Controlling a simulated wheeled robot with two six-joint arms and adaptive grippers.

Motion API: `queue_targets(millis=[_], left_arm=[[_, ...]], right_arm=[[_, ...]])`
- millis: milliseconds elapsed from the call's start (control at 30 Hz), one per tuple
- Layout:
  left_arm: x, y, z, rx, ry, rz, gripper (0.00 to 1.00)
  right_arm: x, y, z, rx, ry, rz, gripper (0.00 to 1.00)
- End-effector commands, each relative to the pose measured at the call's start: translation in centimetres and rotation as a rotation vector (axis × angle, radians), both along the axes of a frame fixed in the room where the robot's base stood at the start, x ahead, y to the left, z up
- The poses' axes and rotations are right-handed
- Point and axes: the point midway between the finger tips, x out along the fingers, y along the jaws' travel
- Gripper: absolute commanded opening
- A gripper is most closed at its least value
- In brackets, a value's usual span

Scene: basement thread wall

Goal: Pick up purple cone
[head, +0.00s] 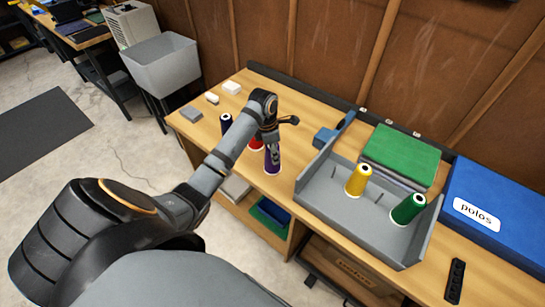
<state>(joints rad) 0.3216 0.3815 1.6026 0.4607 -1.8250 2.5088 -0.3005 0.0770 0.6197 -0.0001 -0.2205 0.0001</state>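The purple cone (272,161) stands upright on the wooden bench, near its front edge, left of the grey tray. My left arm reaches in from the left. Its gripper (270,137) is right at the top of the purple cone and hides that top. The fingers are too small and dark to tell whether they are open or closed on it. My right gripper is not in view.
A red cone (256,144) is close by, partly hidden by my arm, with a dark blue cone (227,123) further left. The grey tray (318,205) holds a yellow cone (358,180), a green cone (408,209) and bare pegs. Folded green cloth (400,152) lies behind.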

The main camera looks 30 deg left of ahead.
Motion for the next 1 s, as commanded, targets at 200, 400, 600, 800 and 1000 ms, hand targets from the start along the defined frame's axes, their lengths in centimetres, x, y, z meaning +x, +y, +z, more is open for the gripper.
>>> queue_targets(millis=[200,400,600,800,1000], left_arm=[[0.0,0.0,0.0,-0.001,0.001,0.0,0.1],[0.1,0.0,0.7,0.0,-0.003,0.0,0.1],[-0.5,-0.3,4.0,0.001,-0.003,-0.001,0.1],[-4.2,-2.5,10.4,-0.001,0.002,-0.002,0.1],[-8.8,-5.2,12.2,-0.002,0.003,-0.001,0.1]], right_arm=[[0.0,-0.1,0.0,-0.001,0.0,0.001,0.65],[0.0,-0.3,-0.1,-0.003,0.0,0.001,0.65],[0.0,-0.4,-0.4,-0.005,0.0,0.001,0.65],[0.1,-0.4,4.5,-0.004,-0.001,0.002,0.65],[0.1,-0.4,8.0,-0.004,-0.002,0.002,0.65]])
